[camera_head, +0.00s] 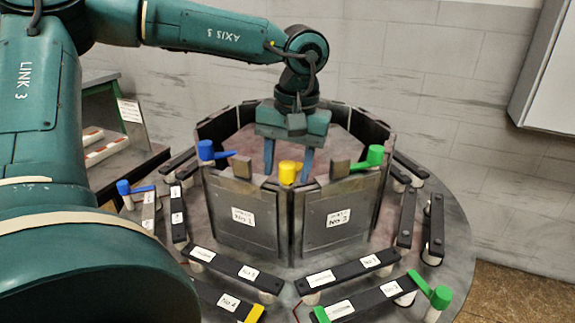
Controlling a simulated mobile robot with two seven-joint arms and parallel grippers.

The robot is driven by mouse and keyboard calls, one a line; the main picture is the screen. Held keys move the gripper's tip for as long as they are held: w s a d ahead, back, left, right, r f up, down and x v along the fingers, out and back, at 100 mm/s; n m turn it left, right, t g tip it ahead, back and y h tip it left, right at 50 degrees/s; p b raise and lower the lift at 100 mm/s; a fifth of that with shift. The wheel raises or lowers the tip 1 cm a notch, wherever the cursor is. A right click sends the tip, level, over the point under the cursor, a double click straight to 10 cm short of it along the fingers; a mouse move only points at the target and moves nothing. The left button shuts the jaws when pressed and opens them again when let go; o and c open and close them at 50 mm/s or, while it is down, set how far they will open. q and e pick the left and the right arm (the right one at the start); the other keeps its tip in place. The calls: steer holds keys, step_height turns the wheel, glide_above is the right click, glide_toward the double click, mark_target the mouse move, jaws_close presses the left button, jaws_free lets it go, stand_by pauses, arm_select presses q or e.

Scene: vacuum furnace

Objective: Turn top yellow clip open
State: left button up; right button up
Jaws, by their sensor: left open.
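The top yellow clip (288,173) sits on the upper edge of the ring of metal panels, at the seam between the No 1 panel (240,213) and the panel to its right (338,217). My left gripper (288,162) points down over the ring, with its two blue fingers spread apart. In the picture the clip lies low between the fingertips. The fingers look to be behind the panel edge, and contact with the clip cannot be told. My right gripper is not in view.
A blue clip (206,150) and a green clip (375,156) stand on the ring's rim at either side. Dark labelled bars (350,272) lie on the round table (455,235) around the ring. A shelf stand (105,150) is at the left and a wall box (545,90) at upper right.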

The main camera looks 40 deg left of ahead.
arm_select(q)
step_height(320, 180, up, 13)
steer(key=d+p, duration=0.1)
steer(key=shift+w+d+f, duration=0.15)
steer(key=shift+w+f, duration=0.05)
steer(key=shift+w, duration=0.1)
stand_by(0.4)
